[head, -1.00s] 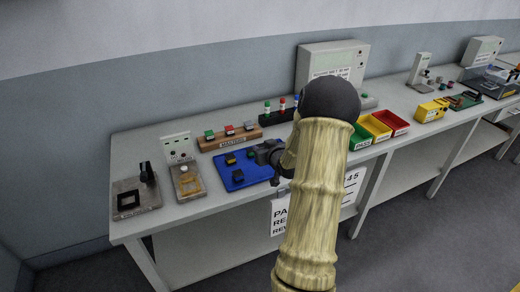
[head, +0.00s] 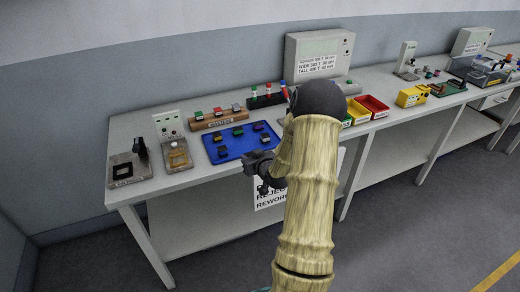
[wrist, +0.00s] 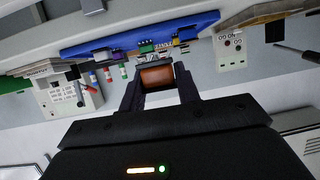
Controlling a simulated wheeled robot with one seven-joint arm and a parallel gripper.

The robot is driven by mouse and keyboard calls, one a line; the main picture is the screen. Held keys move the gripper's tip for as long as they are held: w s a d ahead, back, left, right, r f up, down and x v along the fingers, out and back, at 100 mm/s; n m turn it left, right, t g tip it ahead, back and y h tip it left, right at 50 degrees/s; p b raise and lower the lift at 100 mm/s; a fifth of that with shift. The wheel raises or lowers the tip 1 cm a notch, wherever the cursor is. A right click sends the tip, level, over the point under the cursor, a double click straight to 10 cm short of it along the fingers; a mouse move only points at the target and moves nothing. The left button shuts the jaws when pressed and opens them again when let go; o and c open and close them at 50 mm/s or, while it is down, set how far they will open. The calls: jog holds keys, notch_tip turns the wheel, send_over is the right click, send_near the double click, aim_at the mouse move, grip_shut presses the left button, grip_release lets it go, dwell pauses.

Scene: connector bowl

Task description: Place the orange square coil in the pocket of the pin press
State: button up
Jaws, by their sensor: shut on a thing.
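My gripper (wrist: 158,88) is shut on the orange square coil (wrist: 157,77), which sits between the fingertips in the wrist view. In the head view my gripper (head: 254,168) is at the table's front edge, beside the front right of the blue tray; the coil cannot be made out there. A grey metal base with a dark square pocket (head: 122,171) and a black upright post (head: 140,148) stands at the table's left end. It looks like the pin press, and its pocket appears empty. Its label is too small to read.
The blue tray (head: 222,157) holds several other coils. A plate fixture with a white panel (head: 168,125) stands between tray and press. A wooden block (head: 217,121) with coloured coils lies behind. Red and yellow bins (head: 374,107) are to the right.

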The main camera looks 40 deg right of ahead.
jog(key=s+a+f, duration=0.2)
jog(key=a+f, duration=0.4)
jog(key=a, duration=0.3)
jog(key=s+a+f+n+y, duration=0.1)
jog(key=s+a+f, duration=0.2)
jog(key=a+f, duration=0.3)
jog(key=s+a+f+n+y, duration=0.1)
jog(key=s+a+f, duration=0.2)
jog(key=a, duration=0.9)
notch_tip(320, 180, down, 4)
jog(key=shift+s+a+r, duration=0.25)
jog(key=shift+a, duration=0.05)
